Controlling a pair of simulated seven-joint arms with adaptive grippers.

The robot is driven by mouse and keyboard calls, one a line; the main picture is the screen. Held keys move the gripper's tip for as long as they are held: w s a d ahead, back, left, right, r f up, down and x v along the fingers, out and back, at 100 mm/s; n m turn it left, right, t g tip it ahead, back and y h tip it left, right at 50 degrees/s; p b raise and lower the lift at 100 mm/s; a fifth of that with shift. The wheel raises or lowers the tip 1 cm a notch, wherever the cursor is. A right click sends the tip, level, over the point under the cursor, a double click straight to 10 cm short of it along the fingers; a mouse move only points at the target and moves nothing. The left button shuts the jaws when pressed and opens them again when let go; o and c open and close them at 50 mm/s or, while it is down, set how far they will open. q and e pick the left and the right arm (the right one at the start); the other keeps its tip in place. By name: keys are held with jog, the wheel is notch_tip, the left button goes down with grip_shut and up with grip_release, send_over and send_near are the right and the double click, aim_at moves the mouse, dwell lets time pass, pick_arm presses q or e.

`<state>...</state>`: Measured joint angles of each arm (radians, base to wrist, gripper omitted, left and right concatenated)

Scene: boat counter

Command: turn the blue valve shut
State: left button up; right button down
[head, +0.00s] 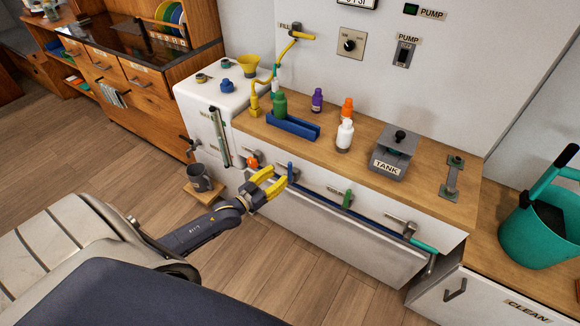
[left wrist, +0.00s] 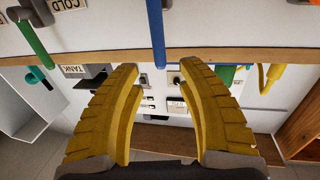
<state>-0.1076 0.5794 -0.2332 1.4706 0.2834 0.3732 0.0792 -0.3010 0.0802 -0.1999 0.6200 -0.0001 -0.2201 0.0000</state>
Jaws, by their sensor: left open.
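My right gripper is not in view.
An orange handle (head: 253,162) and a green handle (head: 347,198) flank the blue one; the green one also shows in the left wrist view (left wrist: 31,38). A long bar (head: 355,215) runs along the front below.

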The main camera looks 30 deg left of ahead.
aim_at(290, 179)
pick_arm(q)
jog(key=shift+x, duration=3.45)
jog(key=shift+c, duration=0.5)
grip_shut()
